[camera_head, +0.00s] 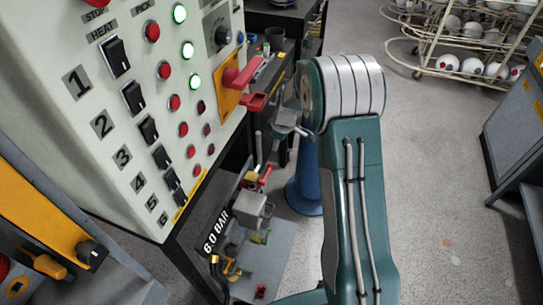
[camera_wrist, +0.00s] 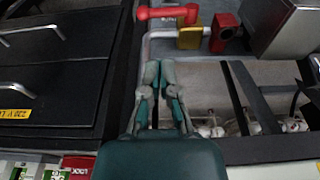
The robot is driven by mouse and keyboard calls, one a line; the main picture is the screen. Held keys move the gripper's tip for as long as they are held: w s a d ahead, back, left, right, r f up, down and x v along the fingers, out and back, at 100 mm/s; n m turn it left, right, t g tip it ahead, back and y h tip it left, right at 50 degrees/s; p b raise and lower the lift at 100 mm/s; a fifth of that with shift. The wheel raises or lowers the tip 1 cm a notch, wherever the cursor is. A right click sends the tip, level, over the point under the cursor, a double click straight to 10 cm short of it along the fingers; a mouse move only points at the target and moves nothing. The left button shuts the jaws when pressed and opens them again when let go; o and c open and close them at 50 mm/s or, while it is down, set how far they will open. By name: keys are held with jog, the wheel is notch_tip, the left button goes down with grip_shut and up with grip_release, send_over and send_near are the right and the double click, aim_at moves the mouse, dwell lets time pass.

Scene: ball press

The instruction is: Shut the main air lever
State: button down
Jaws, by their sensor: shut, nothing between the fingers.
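The red lever (camera_wrist: 165,13), which looks like the main air lever, lies crosswise at the top of the wrist view, above a pale pipe. A red handle (camera_head: 265,174) also shows low beside the press in the head view, near the 6.0 BAR label. In the head view I cannot clearly make out my gripper beyond my arm.
Dark drawers (camera_wrist: 60,75) stand left. The control panel (camera_head: 110,125) carries a red switch (camera_head: 238,75).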

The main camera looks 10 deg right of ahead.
aim_at(267, 171)
jog(key=f, duration=0.4)
jog(key=w+a+f, duration=0.1)
jog(key=f, duration=0.3)
jog(key=a+f, duration=0.1)
jog(key=f, duration=0.3)
jog(key=shift+w+f, duration=0.15)
jog(key=shift+f, duration=0.2)
jog(key=shift+a, duration=0.1)
